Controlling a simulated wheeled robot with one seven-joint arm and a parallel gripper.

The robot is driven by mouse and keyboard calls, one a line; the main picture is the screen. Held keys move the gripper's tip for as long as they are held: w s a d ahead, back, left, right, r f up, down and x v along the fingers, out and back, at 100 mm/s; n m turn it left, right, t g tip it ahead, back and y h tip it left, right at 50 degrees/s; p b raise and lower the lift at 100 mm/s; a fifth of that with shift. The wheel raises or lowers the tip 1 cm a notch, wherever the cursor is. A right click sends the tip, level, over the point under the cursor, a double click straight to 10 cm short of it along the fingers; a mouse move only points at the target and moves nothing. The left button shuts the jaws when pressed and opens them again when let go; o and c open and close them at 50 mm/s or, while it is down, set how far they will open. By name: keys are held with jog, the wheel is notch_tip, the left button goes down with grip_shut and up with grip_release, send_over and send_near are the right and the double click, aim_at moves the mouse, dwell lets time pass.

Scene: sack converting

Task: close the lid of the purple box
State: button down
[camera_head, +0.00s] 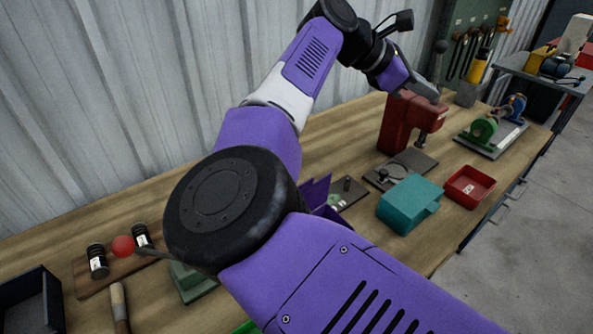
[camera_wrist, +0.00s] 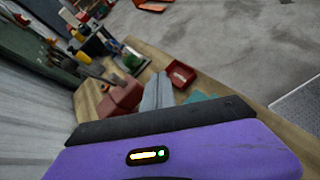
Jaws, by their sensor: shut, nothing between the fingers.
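The purple box (camera_head: 318,193) stands on the workbench in the head view, just behind my forearm. A thin purple panel stands up from it, which looks like its raised lid; my arm hides most of the box. My gripper (camera_head: 428,90) is at the upper right, well apart from the box, in front of or over the red press; the exact gap is unclear. In the wrist view its grey fingers (camera_wrist: 158,90) are together with nothing between them. The purple box does not show clearly in the wrist view.
A red press (camera_head: 397,125) stands near my gripper. A teal box (camera_head: 408,203) and a red tray (camera_head: 468,187) lie to the right of the purple box. A green grinder (camera_head: 482,131) stands farther back. Cans and a red ball (camera_head: 122,246) sit at left. A corrugated wall backs the bench.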

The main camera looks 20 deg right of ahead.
jog(key=w+a+m+y, duration=0.2)
jog(key=a+y, duration=0.1)
jog(key=a, duration=0.5)
jog(key=w+a+m+t+y, duration=0.1)
jog(key=w+a+y, duration=0.15)
jog(key=a, duration=0.65)
jog(key=w+a+m+y, duration=0.15)
jog(key=a+y, duration=0.25)
jog(key=a, duration=0.4)
jog(key=s+a+f+m+g+y, duration=0.1)
jog(key=s+a+m+y, duration=0.15)
jog(key=a+m, duration=0.2)
jog(key=s+d+f, duration=0.1)
jog(key=s+f, duration=0.5)
jog(key=f, duration=0.4)
jog(key=shift+d+f+h+p, duration=0.15)
jog(key=shift+d+h+p, duration=0.15)
jog(key=shift+d+h, duration=0.1)
jog(key=shift+w+f, duration=0.1)
